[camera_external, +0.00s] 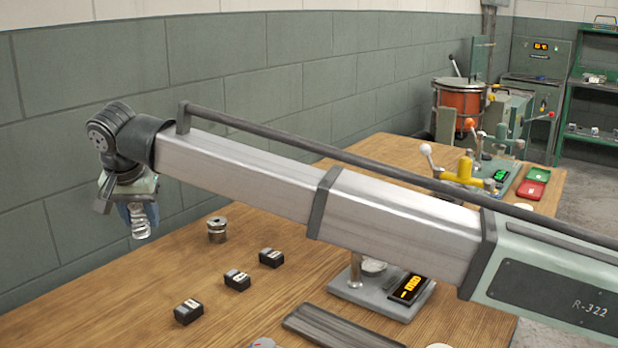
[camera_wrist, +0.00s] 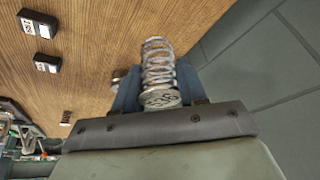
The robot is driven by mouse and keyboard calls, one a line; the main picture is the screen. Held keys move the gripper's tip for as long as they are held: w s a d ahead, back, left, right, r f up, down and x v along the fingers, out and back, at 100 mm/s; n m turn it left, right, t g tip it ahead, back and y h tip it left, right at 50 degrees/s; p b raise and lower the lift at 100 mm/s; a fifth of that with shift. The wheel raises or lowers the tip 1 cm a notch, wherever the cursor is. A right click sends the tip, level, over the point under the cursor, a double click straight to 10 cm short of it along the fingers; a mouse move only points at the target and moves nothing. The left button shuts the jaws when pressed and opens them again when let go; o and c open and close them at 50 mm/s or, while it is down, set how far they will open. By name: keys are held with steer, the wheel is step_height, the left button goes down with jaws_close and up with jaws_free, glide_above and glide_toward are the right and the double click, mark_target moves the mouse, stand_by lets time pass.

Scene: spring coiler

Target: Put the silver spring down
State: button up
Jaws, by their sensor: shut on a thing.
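The silver spring (camera_external: 139,220) hangs upright from my gripper (camera_external: 136,207) at the far left in the external view, near the wall and above the table's back left edge. My gripper is shut on the spring. The spring is in the air, apart from the wooden table (camera_external: 150,285). The gap between its lower end and the surface is hard to judge.
A metal cylinder (camera_external: 217,229) stands on the table right of the spring. Several small black blocks with labels (camera_external: 237,280) lie in a diagonal row. A scale with a lit display (camera_external: 409,288) and a dark tray (camera_external: 335,328) are further right. The block wall (camera_external: 60,180) is close behind.

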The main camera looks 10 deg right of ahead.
mark_target(137, 236)
steer(key=shift+w+a+n+y, duration=0.1)
steer(key=shift+a+n+y, duration=0.35)
steer(key=shift+n, duration=0.75)
steer(key=shift+a+f, duration=0.1)
steer(key=shift+f, duration=4.85)
steer(key=shift+f, duration=0.15)
steer(key=o, duration=1.1)
steer(key=v, duration=1.2)
steer(key=shift+a, duration=0.15)
